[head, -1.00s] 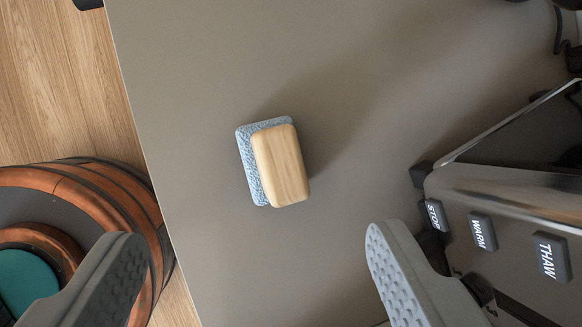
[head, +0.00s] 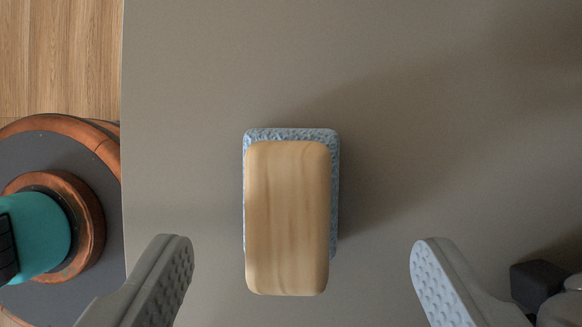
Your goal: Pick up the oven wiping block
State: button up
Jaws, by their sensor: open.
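The wiping block has a light wooden top (head: 287,218) and a blue textured pad (head: 292,135) under it. It lies on the grey-brown counter (head: 430,90), near the middle of the head view, with its long side running up and down the picture. My gripper (head: 298,255) is open and empty. Its two grey fingers stand apart, one to the left and one to the right of the block's lower part, with clear gaps on both sides. Neither finger touches the block.
The counter's edge runs down the left side, with wooden floor (head: 60,55) beyond it. A round copper-and-grey base with a teal part (head: 40,237) shows at left. A dark block-shaped foot (head: 538,285) shows at lower right. Counter above and right of the block is clear.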

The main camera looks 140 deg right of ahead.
aim_at(286, 256)
jog(key=shift+a+x, duration=0.15)
jog(key=shift+x, duration=1.15)
jog(key=shift+a+x, duration=0.15)
jog(key=shift+x, duration=1.15)
jog(key=shift+s+r, duration=0.1)
jog(key=shift+s, duration=0.05)
jog(key=c, duration=1.1)
